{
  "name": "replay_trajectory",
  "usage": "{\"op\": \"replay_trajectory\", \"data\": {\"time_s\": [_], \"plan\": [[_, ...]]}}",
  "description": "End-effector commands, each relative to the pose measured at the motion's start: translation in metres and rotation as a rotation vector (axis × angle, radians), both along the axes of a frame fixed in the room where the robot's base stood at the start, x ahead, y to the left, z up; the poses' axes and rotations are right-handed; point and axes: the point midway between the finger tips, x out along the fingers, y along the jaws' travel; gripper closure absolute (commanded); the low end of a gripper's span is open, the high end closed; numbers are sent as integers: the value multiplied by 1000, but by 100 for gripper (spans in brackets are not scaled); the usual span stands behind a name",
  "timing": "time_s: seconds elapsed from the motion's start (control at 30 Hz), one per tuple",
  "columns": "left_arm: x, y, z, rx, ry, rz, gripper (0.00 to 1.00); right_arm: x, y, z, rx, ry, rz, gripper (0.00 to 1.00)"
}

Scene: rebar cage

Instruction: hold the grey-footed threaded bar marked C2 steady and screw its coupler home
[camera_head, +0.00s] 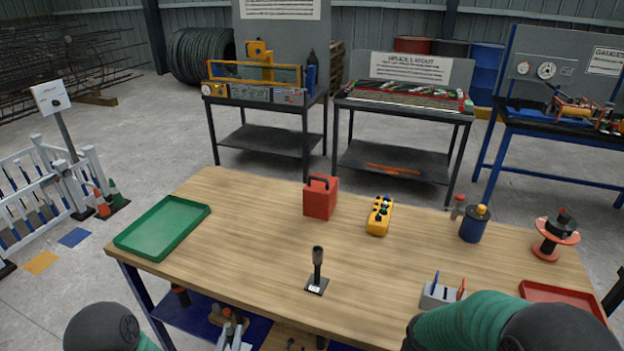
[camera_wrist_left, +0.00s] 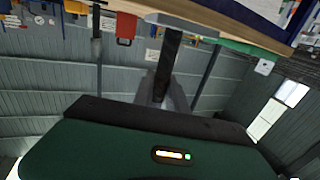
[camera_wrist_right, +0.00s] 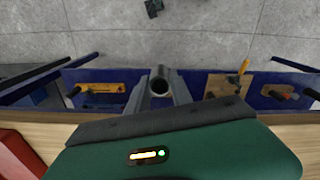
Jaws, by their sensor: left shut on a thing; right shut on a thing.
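My left gripper (camera_wrist_left: 162,92) is shut on a dark bar (camera_wrist_left: 172,55), seen in the left wrist view, which is upside down. A light grey plate, apparently its foot (camera_wrist_left: 195,23), shows at the bar's lower end. In the head view, pale grey fingers (camera_head: 233,337) show low, in front of the table's edge. My right gripper (camera_wrist_right: 160,92) is shut on a dark round tube, apparently the coupler (camera_wrist_right: 160,86), its open end facing the camera. The right gripper is hidden in the head view. No C2 mark is readable, and I cannot tell whether bar and coupler touch.
On the wooden table (camera_head: 250,230) a dark bar (camera_head: 317,270) stands upright on a square foot. Around it are a green tray (camera_head: 165,227), red box (camera_head: 320,197), yellow control box (camera_head: 380,216), blue canister (camera_head: 474,224) and red tray (camera_head: 560,296). The table's left middle is clear.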

Motion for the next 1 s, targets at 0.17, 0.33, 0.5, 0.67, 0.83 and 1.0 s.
{"op": "replay_trajectory", "data": {"time_s": [0.17, 0.33, 0.5, 0.67, 0.83, 1.0], "plan": [[-1, 9, -3, 0, -2, 18, 100, 12, 7, 38, 0, 0, 96, 100], [-1, 10, -3, 0, -2, 19, 100, 12, 8, 42, 0, 6, 109, 100], [-1, 10, -3, 0, -2, 19, 100, 12, 8, 41, 1, 6, 107, 100], [-1, 9, -3, 0, -3, 17, 100, 11, 8, 41, 1, 5, 107, 100], [-6, -4, -11, 0, -1, -42, 100, 12, 8, 41, 1, 5, 106, 100], [-21, -40, -31, 0, 2, -205, 100, 12, 8, 41, 1, 5, 106, 100]]}}
